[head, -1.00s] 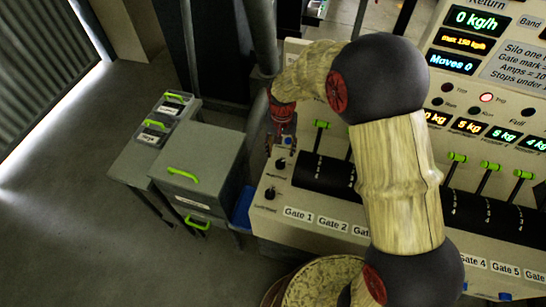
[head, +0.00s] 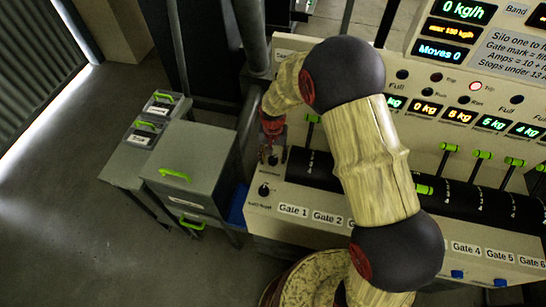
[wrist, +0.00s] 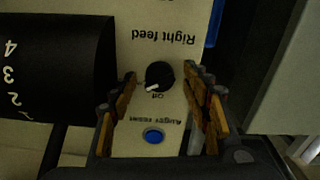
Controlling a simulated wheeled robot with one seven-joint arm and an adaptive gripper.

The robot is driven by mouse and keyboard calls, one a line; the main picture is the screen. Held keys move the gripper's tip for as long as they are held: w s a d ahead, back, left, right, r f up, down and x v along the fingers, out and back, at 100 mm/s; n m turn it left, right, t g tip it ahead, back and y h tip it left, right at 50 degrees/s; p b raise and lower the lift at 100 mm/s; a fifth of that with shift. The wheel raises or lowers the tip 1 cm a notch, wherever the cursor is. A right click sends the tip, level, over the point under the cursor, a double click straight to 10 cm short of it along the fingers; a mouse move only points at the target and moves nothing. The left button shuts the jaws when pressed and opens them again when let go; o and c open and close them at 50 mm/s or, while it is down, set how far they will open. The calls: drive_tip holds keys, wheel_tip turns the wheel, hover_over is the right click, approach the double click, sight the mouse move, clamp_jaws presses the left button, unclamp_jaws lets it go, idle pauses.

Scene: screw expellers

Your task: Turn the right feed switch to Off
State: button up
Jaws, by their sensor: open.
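The right feed switch is a round black knob (wrist: 160,75) with a white pointer, under an upside-down "Right feed" label in the wrist view. The pointer aims down-left, close to the "Off" mark (wrist: 157,95). My gripper (wrist: 161,77) is open, with one finger on each side of the knob. Gaps show between the fingers and the knob; whether they touch it is not clear.
A blue "Auger reset" button (wrist: 153,136) lies between my fingers, below the knob. Black gate drum (head: 310,170) and green-handled levers (head: 483,154) are to the right. Grey bins (head: 190,165) stand left.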

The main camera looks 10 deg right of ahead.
drive_tip(key=c, duration=0.3)
drive_tip(key=c, duration=0.7)
drive_tip(key=shift+c, duration=0.9)
drive_tip(key=shift+n, duration=0.3)
drive_tip(key=n, duration=1.1)
drive_tip(key=shift+n, duration=0.3)
drive_tip(key=o, duration=1.2)
